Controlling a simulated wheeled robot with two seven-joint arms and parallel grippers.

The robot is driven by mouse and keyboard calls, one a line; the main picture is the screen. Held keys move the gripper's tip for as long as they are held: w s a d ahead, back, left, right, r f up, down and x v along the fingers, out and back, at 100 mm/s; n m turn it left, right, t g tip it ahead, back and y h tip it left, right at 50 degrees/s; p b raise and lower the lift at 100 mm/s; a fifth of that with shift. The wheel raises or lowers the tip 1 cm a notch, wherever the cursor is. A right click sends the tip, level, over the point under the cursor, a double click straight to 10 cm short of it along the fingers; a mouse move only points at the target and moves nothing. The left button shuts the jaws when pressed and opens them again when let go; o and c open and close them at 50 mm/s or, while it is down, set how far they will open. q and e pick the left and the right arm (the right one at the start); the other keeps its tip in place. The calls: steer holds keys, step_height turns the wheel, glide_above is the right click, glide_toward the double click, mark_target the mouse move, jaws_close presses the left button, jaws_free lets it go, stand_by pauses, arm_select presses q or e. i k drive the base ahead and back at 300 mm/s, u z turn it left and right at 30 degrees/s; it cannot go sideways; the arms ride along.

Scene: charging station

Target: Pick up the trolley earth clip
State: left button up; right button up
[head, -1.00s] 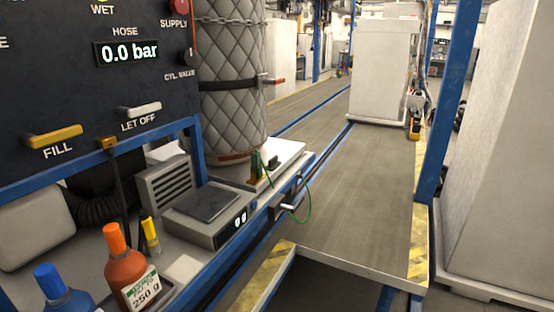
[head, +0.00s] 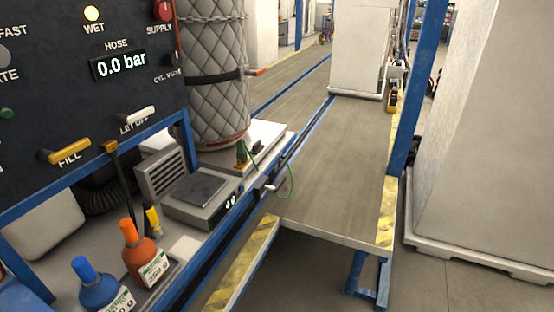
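A thin green lead (head: 291,184) hangs in a loop over the front edge of the white platform under the quilted cylinder. At its upper end a small dark and brass-coloured clip-like piece (head: 241,153) stands at the cylinder's foot; it is too small to tell if this is the trolley earth clip. A small dark block (head: 256,146) sits beside it. Neither of my grippers shows in the head view.
A dark panel (head: 85,75) and blue-framed bench fill the left. A scale (head: 202,195), an orange bottle (head: 141,250) and a blue bottle (head: 98,286) stand there. A conveyor (head: 335,165) with a yellow-black edge runs beyond. A wrapped white block (head: 490,140) stands right.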

mark_target(241, 151)
steer(key=z, duration=0.85)
steer(key=k, duration=1.15)
steer(key=z, duration=0.5)
steer(key=i, duration=1.6)
steer(key=u, duration=1.05)
steer(key=i, duration=1.5)
steer(key=u, duration=1.95)
steer(key=i, duration=0.55)
steer(key=u, duration=0.5)
